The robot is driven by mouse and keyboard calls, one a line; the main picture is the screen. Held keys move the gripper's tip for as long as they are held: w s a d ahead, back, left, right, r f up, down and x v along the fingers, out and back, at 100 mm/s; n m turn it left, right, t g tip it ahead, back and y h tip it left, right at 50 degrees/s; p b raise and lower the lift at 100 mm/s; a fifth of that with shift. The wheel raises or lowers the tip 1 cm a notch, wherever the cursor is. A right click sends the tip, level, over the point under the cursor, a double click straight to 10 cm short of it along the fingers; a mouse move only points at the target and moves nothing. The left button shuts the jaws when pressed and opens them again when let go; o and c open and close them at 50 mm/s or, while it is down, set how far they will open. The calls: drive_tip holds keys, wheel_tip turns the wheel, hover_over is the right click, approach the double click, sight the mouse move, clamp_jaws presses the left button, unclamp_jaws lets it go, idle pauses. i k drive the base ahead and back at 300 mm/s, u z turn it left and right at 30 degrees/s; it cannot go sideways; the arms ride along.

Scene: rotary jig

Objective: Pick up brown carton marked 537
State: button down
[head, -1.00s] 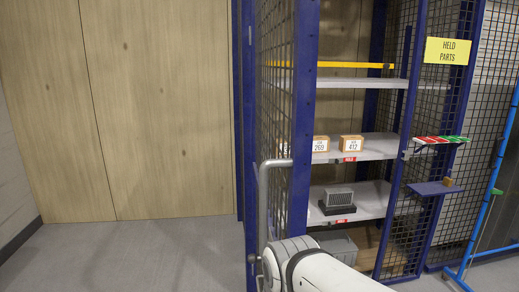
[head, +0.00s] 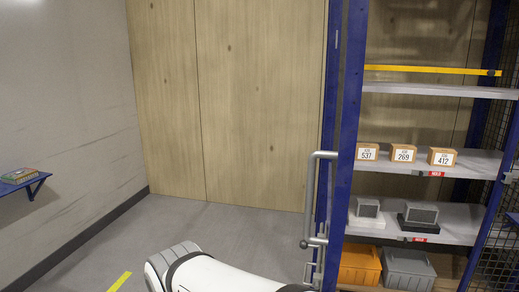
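The brown carton marked 537 (head: 367,152) stands upright at the left end of a grey shelf (head: 398,168) inside a blue-framed cage, close to the blue post. Its white label faces me. To its right stand similar brown cartons marked 269 (head: 403,153) and 412 (head: 441,157), with small gaps between them. A white part of my arm shows at the bottom of the view, well below and left of the shelf. My gripper is not in view.
A grey handle (head: 314,200) stands out beside the blue post (head: 349,130). Below the cartons are two grey finned units (head: 420,213), an orange bin (head: 359,266) and a grey bin (head: 407,270). A yellow bar (head: 430,70) crosses above. Floor (head: 230,235) left of the cage is clear.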

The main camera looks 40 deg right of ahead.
sight(364, 151)
drive_tip(key=u, duration=0.2)
drive_tip(key=k, duration=1.75)
drive_tip(key=z, duration=1.95)
drive_tip(key=i, duration=1.05)
drive_tip(key=z, duration=0.1)
